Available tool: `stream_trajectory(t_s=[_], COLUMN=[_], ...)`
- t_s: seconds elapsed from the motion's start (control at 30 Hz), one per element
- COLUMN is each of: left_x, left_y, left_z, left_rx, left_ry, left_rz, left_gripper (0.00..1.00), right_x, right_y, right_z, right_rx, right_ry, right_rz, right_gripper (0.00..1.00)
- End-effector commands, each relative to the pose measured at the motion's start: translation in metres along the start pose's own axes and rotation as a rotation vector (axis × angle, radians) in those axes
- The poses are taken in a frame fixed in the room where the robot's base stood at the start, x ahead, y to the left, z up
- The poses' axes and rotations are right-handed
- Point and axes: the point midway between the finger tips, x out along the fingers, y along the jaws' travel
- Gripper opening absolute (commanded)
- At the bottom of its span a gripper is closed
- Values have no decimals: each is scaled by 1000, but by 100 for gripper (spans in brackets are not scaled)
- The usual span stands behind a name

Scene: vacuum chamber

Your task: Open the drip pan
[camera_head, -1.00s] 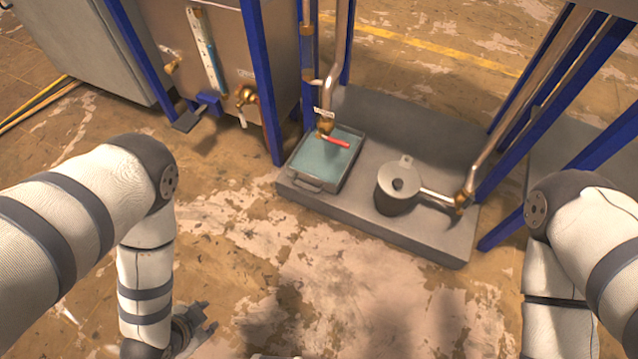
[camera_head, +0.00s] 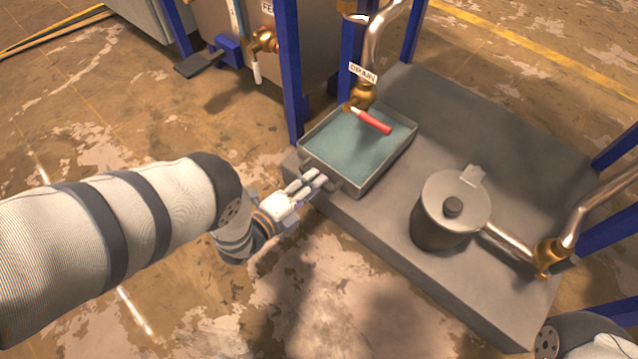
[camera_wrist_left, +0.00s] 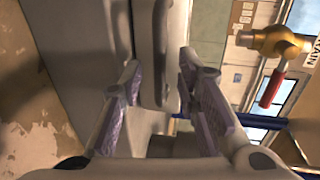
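The drip pan (camera_head: 398,158) is a square grey tray holding teal liquid, on a grey plinth under the drain valve. Its handle (camera_head: 335,178) is on the near left side. My left gripper (camera_head: 318,180) is at this handle, coming from the left and partly covering it. In the left wrist view, the fingers (camera_wrist_left: 160,88) stand apart with the handle bar (camera_wrist_left: 161,45) between them; a gap shows beside it, and contact cannot be told. My right gripper is out of view.
The drain valve (camera_head: 362,97) with its red lever (camera_head: 372,121) hangs over the pan. A lidded grey pot (camera_head: 440,225) stands on the plinth (camera_head: 400,262) to the right, joined to a pipe. A blue post (camera_head: 289,75) rises behind the pan's left corner.

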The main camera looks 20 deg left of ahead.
Motion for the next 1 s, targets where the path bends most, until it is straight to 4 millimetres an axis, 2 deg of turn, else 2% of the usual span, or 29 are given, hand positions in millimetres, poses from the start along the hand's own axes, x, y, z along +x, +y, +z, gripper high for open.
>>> stream_trajectory(t_s=[0.03, 0.13, 0.4, 0.43, 0.5, 0.57, 0.87, 1.0], left_x=[8, 17, 20, 20, 20, 20, 18, 2], left_y=[2, 1, 0, 0, 0, 0, 0, 2], left_z=[0, 0, 0, 0, 0, 0, 0, 0], left_rx=[-1, -1, -2, -2, -2, -2, -2, -1], left_ry=[0, -1, -1, -1, -1, -1, -2, -2], left_rz=[-1, 0, 1, 1, 1, 1, 2, 4], left_gripper=[30, 30, 30, 28, 12, 0, 0, 0], right_x=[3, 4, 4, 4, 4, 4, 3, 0], right_y=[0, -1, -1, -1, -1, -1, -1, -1], right_z=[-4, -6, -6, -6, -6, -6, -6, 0], right_rx=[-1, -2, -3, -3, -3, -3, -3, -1], right_ry=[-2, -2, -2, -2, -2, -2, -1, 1], right_rz=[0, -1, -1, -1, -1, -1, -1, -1], right_gripper=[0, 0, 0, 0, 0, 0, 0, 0])
